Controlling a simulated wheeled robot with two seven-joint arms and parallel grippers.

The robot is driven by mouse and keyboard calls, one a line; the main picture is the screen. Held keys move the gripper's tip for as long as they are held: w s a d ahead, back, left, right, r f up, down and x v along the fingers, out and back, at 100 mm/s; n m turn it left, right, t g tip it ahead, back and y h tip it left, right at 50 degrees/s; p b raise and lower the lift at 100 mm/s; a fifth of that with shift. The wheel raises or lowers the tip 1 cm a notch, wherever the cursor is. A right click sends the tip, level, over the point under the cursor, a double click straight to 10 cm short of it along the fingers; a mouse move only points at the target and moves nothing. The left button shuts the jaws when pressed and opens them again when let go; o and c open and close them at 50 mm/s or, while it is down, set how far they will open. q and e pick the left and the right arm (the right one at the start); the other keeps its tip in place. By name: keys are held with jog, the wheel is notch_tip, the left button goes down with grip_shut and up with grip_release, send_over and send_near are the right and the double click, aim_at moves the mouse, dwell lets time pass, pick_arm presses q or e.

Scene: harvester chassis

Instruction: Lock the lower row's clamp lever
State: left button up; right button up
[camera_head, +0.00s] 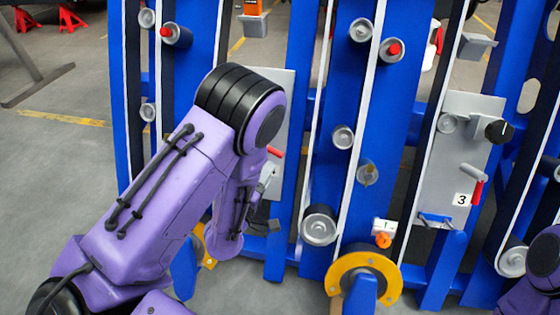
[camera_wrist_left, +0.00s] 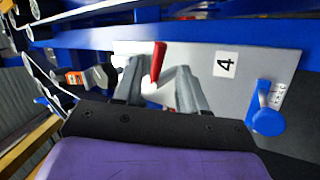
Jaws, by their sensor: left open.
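A clamp lever with a red handle (camera_wrist_left: 158,62) stands on a grey plate (camera_wrist_left: 275,62) labelled 4 in the left wrist view. In the head view its red handle (camera_head: 275,151) shows just right of my left forearm. My left gripper (camera_wrist_left: 157,78) is open. Its two grey fingers lie on either side of the lever's base, with the red handle rising between them. I cannot tell whether the fingers touch it. In the head view my left arm hides most of the gripper and plate. My right gripper is out of view; only part of my right arm shows at the right edge.
Blue uprights with rollers and pale belts stand close around my left arm. A blue round knob (camera_wrist_left: 267,121) sits right of the lever in the wrist view.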

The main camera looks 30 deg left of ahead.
aim_at(280, 155)
pick_arm(q)
jog(key=w, duration=0.8)
jog(key=shift+w+r, duration=0.1)
jog(key=shift+w, duration=0.25)
grip_shut()
